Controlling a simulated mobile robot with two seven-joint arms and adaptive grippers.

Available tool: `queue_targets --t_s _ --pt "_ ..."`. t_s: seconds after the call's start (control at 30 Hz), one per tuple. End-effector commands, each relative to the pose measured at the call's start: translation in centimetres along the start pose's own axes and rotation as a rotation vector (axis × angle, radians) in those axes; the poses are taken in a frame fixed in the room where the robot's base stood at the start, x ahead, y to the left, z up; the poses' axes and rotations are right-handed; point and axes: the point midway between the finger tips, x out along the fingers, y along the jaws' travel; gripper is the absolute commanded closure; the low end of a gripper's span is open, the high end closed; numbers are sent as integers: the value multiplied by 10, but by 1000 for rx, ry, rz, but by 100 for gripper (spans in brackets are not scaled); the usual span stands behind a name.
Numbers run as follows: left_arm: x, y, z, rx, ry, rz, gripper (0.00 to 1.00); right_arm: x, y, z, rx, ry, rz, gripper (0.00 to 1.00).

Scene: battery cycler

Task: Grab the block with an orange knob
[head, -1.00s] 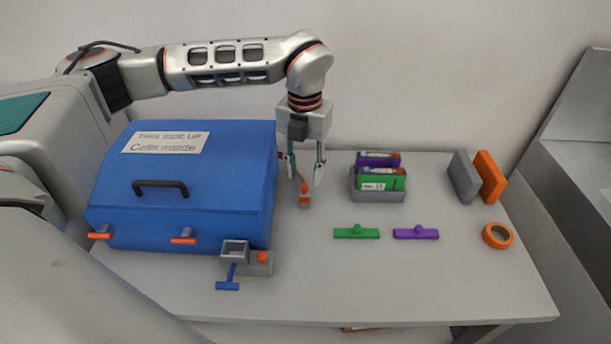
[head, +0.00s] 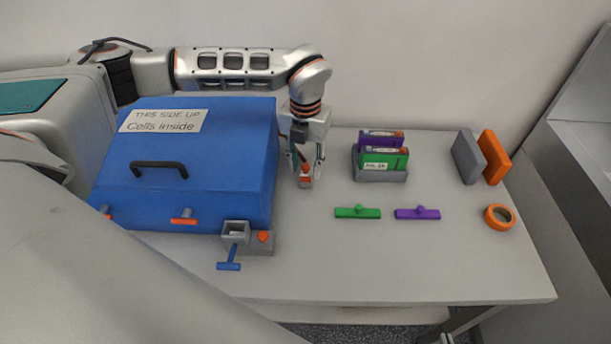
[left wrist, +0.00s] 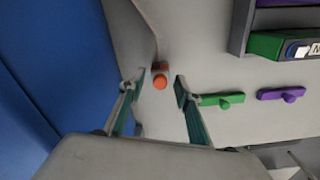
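The orange block with an orange knob (head: 305,181) lies on the table just right of the blue box. It also shows in the left wrist view (left wrist: 160,80), beyond and between the fingertips. My left gripper (head: 305,178) points down over it with its fingers apart, one on each side. In the left wrist view the left gripper (left wrist: 155,88) is open and empty, and I see no contact with the block.
The blue box (head: 200,205) stands close on the left, with a small grey fixture (head: 262,246) with an orange button in front. Right are a grey holder (head: 380,176) with battery packs, a green block (head: 357,212) and a purple block (head: 418,213).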

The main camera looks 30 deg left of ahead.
Motion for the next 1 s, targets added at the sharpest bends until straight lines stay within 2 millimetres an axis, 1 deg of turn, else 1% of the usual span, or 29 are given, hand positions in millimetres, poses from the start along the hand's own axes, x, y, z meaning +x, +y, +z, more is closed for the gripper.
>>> queue_targets --t_s 0.17,0.27,0.3,0.63,0.77,0.87,1.0 --pt "0 0 0 0 -1 0 67 0 0 -2 0 4 1 100" --pt "0 0 0 0 -1 0 90 0 0 -2 0 3 1 100" --pt "0 0 0 0 0 0 100 0 0 -2 0 3 1 100" --pt "0 0 0 0 1 1 100 1 0 2 0 -3 0 100" --pt "-3 0 0 0 1 0 100 1 0 3 0 -4 -1 100" --pt "-11 0 1 0 -2 0 100 1 0 3 0 -4 -1 100" --pt "-29 0 1 0 -5 -1 100 1 0 3 0 -4 -1 100"
